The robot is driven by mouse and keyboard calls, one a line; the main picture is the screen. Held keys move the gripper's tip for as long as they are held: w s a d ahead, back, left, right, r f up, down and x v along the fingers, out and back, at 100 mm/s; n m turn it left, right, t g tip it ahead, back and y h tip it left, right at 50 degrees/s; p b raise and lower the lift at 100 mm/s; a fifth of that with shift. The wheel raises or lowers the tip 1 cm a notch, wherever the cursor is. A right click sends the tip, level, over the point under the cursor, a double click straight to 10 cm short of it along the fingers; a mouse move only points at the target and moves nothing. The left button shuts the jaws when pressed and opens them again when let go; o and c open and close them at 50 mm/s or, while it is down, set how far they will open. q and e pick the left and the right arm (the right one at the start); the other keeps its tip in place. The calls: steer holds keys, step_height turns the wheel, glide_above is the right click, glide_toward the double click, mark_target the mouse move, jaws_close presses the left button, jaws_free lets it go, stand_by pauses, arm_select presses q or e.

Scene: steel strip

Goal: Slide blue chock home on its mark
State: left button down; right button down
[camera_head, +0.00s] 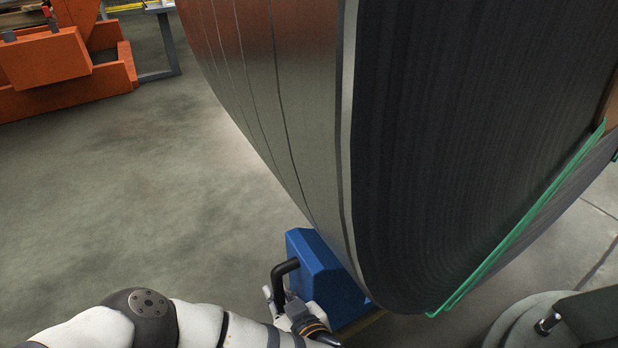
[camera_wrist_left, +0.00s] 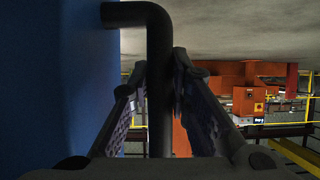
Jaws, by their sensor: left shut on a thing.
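The blue chock (camera_head: 318,268) stands on the floor at the lower left of the big steel strip coil (camera_head: 290,110). I cannot tell whether its face touches the coil. Its bent black handle (camera_head: 284,269) sticks out on the left. My left gripper (camera_head: 280,292) is shut on this handle. In the left wrist view the gripper's fingers (camera_wrist_left: 159,80) stand on both sides of the handle (camera_wrist_left: 157,110), with the blue chock (camera_wrist_left: 50,75) filling the left. A thin yellow strip (camera_head: 362,323) shows on the floor at the chock's lower edge; the rest is hidden. My right gripper is not in view.
A green band (camera_head: 520,230) runs along the coil's dark side. An orange steel frame (camera_head: 60,70) stands at the upper left, and orange equipment (camera_wrist_left: 245,95) shows in the left wrist view. The concrete floor (camera_head: 130,190) left of the coil is clear.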

arm_select(q)
steer(key=shift+d+f, duration=0.1)
steer(key=shift+d, duration=0.3)
steer(key=w+d, duration=0.4)
steer(key=d, duration=0.2)
stand_by(0.8)
